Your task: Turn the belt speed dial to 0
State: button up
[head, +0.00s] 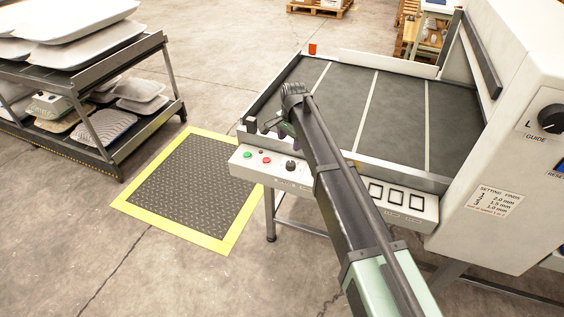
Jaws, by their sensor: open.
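A small black dial (291,165) sits on the light front panel (245,168) of the conveyor, right of a green and a red button. Its label and pointer are too small to read, so I cannot tell its setting. My gripper (268,126) is near the left front corner of the belt, above and left of this dial and apart from it in the picture. It is small and dark, holds nothing that I can see, and is partly hidden by my arm. A larger black dial (551,118) marked GUIDE is on the white housing at the right.
The dark belt (390,115) with white lines is empty. My arm crosses the panel's middle. Square panel frames (394,197) lie right of it. A small orange object (312,49) is at the belt's far edge.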

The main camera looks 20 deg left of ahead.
aim_at(291, 164)
jog(key=f+b, duration=1)
jog(key=b, duration=0.1)
jog(key=shift+d+f, duration=0.2)
jog(key=shift+f, duration=0.2)
jog(key=shift+r, duration=0.1)
jog(key=c, duration=0.9)
